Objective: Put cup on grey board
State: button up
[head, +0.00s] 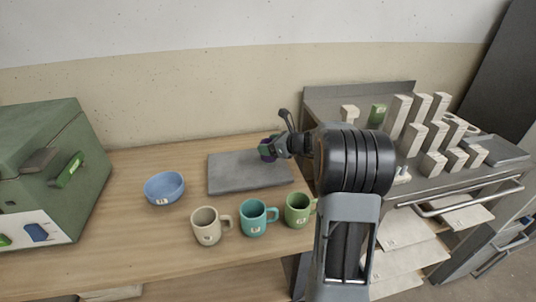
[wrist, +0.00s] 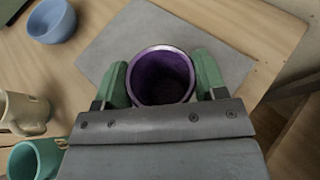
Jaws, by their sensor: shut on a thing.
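A purple cup (wrist: 160,78) sits between the two green fingertips of my gripper (wrist: 162,82), which is shut on it in the wrist view. In the head view the purple cup (head: 267,149) shows partly, at the end of my gripper (head: 272,148), over the far right part of the grey board (head: 235,178). The grey board (wrist: 105,45) also lies beneath the cup in the wrist view. I cannot tell whether the cup's base touches the board. The rest of the board is bare.
A blue bowl (head: 164,188) stands left of the board. A cream mug (head: 207,227), a teal mug (head: 254,219) and a green mug (head: 298,210) stand in front. A green box (head: 50,165) is at left; a metal cart (head: 410,155) with pale blocks is at right.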

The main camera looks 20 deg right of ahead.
jog(key=shift+w+a+f, duration=0.15)
jog(key=shift+a+f, duration=0.05)
jog(key=shift+f, duration=0.15)
jog(key=shift+w+f+b, duration=0.1)
jog(key=shift+f+b, duration=0.3)
jog(key=shift+f, duration=1.2)
jog(key=shift+f, duration=0.2)
jog(key=o, duration=1)
jog(key=shift+r, duration=0.1)
jog(key=shift+r, duration=0.25)
jog(key=v, duration=0.6)
jog(key=p+v, duration=0.1)
jog(key=v, duration=0.5)
jog(key=shift+f, duration=0.25)
